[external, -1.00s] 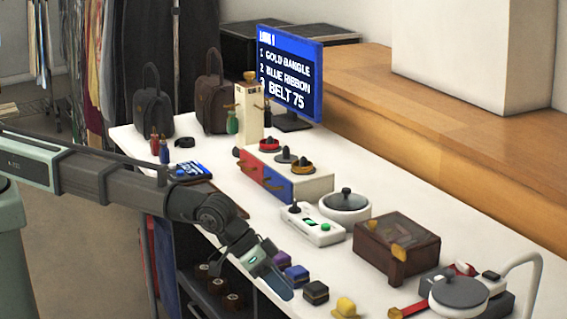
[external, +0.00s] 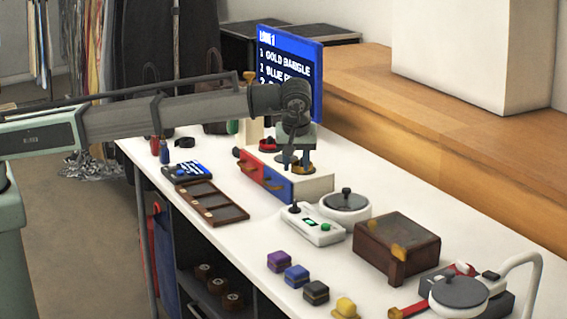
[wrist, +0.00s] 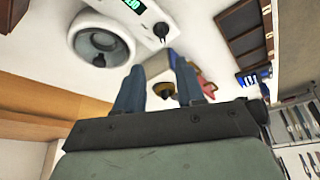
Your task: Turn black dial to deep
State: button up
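A white control box (external: 318,231) stands mid-table with a small green-lit display and a green button. An upright black knob (external: 294,208) on its left end looks like the black dial; it also shows in the wrist view (wrist: 160,30). No "deep" mark is readable.
A round white pot with a black knob (external: 345,203) stands beside the control box. A brown wooden case (external: 397,249) is to its right. Several coloured blocks (external: 297,275) line the front edge. A brown tray (external: 212,203) lies left. My arm partly hides the screen (external: 300,60).

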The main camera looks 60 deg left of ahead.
aim_at(295, 202)
jog(key=x, duration=1.3)
jog(key=shift+a+f, duration=0.3)
jog(key=shift+a, duration=0.1)
grip_shut()
